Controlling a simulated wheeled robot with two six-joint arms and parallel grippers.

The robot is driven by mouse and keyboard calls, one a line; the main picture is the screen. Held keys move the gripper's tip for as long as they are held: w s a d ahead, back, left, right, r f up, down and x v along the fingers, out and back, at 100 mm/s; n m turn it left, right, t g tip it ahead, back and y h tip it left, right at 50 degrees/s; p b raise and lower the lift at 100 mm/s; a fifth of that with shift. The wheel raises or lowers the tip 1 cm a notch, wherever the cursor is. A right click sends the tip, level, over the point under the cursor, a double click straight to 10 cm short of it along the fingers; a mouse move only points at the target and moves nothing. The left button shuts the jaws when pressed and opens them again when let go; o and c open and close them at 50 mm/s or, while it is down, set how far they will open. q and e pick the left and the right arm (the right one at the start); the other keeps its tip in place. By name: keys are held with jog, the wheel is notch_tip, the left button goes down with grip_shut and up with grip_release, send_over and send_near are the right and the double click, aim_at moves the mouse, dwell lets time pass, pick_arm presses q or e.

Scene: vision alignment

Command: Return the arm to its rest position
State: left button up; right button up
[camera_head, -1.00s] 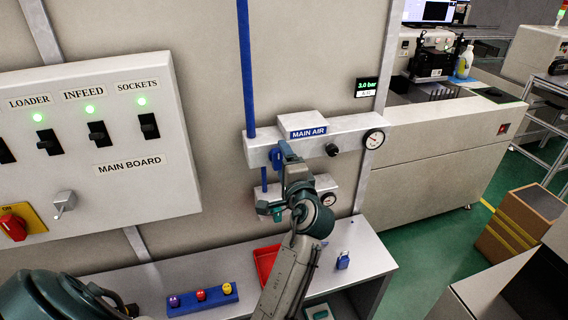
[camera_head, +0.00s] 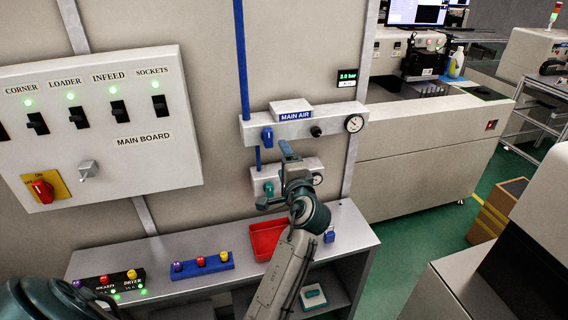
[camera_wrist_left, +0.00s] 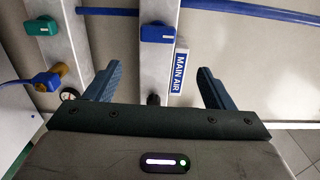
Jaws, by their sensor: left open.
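My left gripper (camera_head: 279,176) is open and empty, in front of the wall just below the MAIN AIR panel (camera_head: 338,124). The blue valve handle (camera_head: 267,138) on that panel is up and left of the gripper, apart from it. In the left wrist view the two blue fingers of the gripper (camera_wrist_left: 160,72) are spread wide with nothing between them. The blue handle (camera_wrist_left: 156,33) shows beyond them, clear of both fingers. A second, lower panel (camera_head: 303,168) with a small gauge is partly hidden behind the gripper. My right gripper is not in view.
A shelf (camera_head: 345,240) below holds a red tray (camera_head: 266,235), a blue block with knobs (camera_head: 203,266) and a small blue padlock-like item (camera_head: 329,237). The MAIN BOARD box (camera_head: 100,130) is at left. A grey machine (camera_head: 430,145) stands at right. A display (camera_head: 347,77) reads 3.0 bar.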

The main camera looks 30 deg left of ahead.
pick_arm(q)
jog(key=s+f+n+g+h, duration=0.35)
jog(key=s+f+h, duration=0.25)
jog(key=s+f, duration=0.85)
jog(key=s+d+f+n+g+h, duration=0.25)
jog(key=s+d+f, duration=0.2)
jog(key=s, duration=0.55)
jog(key=s+d+f+n+g+h, duration=0.25)
jog(key=s+f+h, duration=0.2)
jog(key=s, duration=0.55)
notch_tip(320, 180, down, 40)
jog(key=s+a+g+b, duration=0.1)
jog(key=a+b, duration=0.1)
jog(key=b, duration=0.6)
jog(key=s+f+b, duration=0.2)
jog(key=s+f, duration=0.7)
jog(key=f, duration=0.2)
jog(key=s+a+f+g+b, duration=0.1)
jog(key=s+f+b, duration=0.2)
jog(key=s+f, duration=0.6)
notch_tip(320, 180, down, 4)
jog(key=shift+a+r, duration=0.2)
jog(key=shift+r, duration=0.05)
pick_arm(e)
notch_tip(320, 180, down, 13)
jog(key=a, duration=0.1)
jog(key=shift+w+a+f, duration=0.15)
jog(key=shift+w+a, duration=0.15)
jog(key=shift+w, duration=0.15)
